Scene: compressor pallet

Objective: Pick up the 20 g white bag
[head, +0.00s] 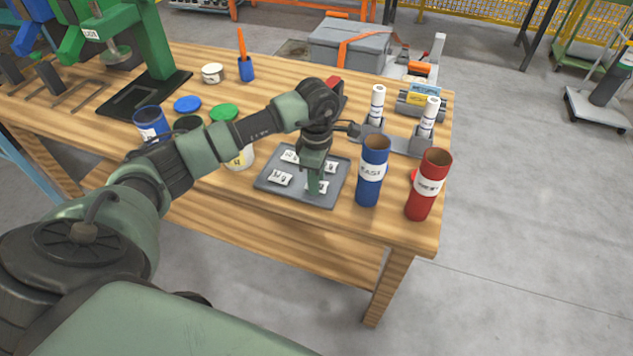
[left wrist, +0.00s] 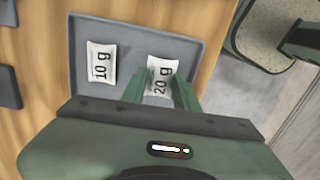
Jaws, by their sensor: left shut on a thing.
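The 20 g white bag (left wrist: 162,72) lies in a grey tray (left wrist: 128,62) in the left wrist view, its label readable. My left gripper (left wrist: 163,92) points down over the tray with its two green fingers on either side of this bag, shut on it. In the head view the left gripper (head: 315,187) reaches into the near right part of the tray (head: 299,188) and partly covers the bag. I cannot tell any gap between bag and tray. A 10 g white bag (left wrist: 101,64) lies beside it. My right gripper is not in view.
Other white bags, one of them near the left corner (head: 281,178), share the tray. A blue tube (head: 372,180) and a red tube (head: 428,190) stand close to its right. Cans and lids stand to the left. The wooden table's (head: 240,200) front strip is clear.

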